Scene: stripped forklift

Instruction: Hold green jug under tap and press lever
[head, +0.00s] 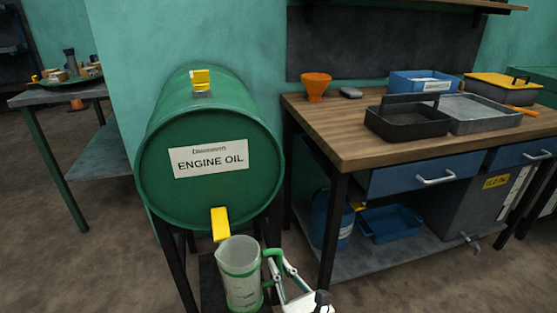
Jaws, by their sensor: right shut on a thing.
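A green drum (210,185) labelled engine oil lies on its side on a dark stand. Its yellow tap lever (220,224) sticks out low on the front face. A translucent jug (240,276) with green bands and a green handle is upright just below the lever, its rim close to the lever's lower end. My right gripper (276,262) comes from the lower right and is shut on the jug's green handle. The tap's spout is hidden behind the lever and jug. I cannot see any oil flowing. My left gripper is not in view.
A wooden workbench (340,147) at the right holds an orange funnel (316,86), a black tray (408,120) and other bins. A blue bucket (330,218) stands on its lower shelf. A grey table (60,95) is at the left. The floor left of the drum is clear.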

